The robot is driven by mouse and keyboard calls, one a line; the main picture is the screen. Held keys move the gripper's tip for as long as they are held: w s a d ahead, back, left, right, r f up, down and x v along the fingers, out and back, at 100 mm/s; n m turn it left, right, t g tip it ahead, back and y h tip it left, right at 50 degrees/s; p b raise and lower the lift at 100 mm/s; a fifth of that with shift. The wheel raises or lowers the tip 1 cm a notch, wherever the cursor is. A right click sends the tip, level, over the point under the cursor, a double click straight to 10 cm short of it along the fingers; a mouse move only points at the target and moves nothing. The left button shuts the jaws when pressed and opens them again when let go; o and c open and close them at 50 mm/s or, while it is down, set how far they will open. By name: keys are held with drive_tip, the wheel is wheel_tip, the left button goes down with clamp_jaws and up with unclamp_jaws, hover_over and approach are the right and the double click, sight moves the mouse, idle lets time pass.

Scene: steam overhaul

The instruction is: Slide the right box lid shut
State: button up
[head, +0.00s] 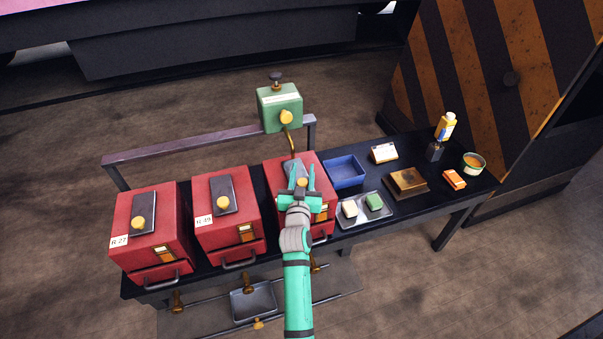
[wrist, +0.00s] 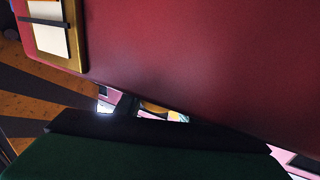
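The right red box (head: 323,222) is the rightmost of three red boxes on the dark bench. Its dark grey lid plate (head: 291,170) lies on the sloping top, partly hidden by my gripper. A brass knob (head: 302,182) on the lid shows between my gripper's fingers. My gripper (head: 299,184) is teal and reaches over this box from the front. Its fingers look apart, and I cannot tell whether they touch the knob. In the wrist view the red box wall (wrist: 190,50) fills most of the picture, with a brass-framed card (wrist: 50,40) at upper left.
The middle red box (head: 240,236) and left red box (head: 127,240) stand to the left. A green box on a brass pipe (head: 280,108) rises behind. To the right are a blue tray (head: 346,172), a soap tray (head: 362,218) and a wooden block (head: 407,183).

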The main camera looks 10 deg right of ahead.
drive_tip(key=shift+o, duration=0.7)
drive_tip(key=v, duration=1)
drive_tip(key=shift+s, duration=0.4)
drive_tip(key=shift+w, duration=0.1)
